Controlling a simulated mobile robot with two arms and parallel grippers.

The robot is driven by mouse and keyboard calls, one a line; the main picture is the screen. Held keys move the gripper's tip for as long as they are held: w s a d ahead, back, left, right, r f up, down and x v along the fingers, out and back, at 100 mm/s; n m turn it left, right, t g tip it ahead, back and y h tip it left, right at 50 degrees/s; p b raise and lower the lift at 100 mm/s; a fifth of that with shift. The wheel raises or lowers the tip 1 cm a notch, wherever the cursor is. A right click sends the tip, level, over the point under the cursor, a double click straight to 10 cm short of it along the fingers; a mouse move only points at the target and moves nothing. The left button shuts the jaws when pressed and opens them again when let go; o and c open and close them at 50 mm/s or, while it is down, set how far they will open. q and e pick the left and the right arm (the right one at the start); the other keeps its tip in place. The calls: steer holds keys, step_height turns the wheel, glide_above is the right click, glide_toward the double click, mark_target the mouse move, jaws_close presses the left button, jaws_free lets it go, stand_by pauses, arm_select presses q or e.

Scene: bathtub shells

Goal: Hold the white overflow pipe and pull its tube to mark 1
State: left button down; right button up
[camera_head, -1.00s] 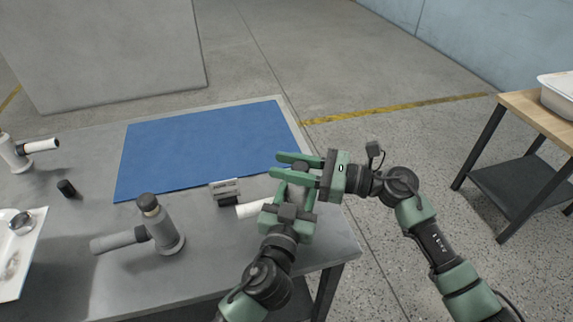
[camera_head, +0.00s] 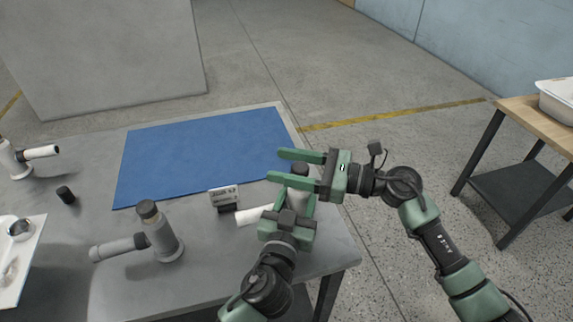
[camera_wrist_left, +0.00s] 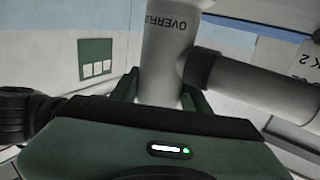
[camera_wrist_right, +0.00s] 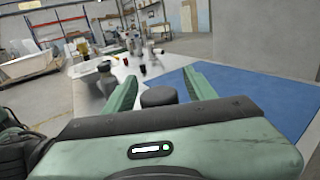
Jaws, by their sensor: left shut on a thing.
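The white overflow pipe stands upright at the right end of the table, mostly hidden by my grippers in the head view. Its dark cap (camera_head: 300,168) and side tube (camera_head: 253,214) show. In the left wrist view the pipe body (camera_wrist_left: 163,55), lettered OVERFLOW, sits between my left fingers, with a dark collar (camera_wrist_left: 200,67) on the tube. My left gripper (camera_head: 296,200) is shut on the pipe body. My right gripper (camera_head: 288,168) is open, its fingers pointing left on either side of the cap. The right wrist view shows the cap (camera_wrist_right: 158,97) between the open fingers, apart from both.
A small sign (camera_head: 223,194) stands beside the tube's free end. A grey pipe (camera_head: 160,232) stands at the table's front, another pipe (camera_head: 15,160) at far left. A small black cylinder (camera_head: 65,194) and a white tray (camera_head: 30,262) are left. The blue mat (camera_head: 205,150) is bare.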

steer(key=shift+d, duration=0.1)
steer(key=v, duration=1.2)
arm_select(q)
steer(key=c, duration=0.6)
jaws_free()
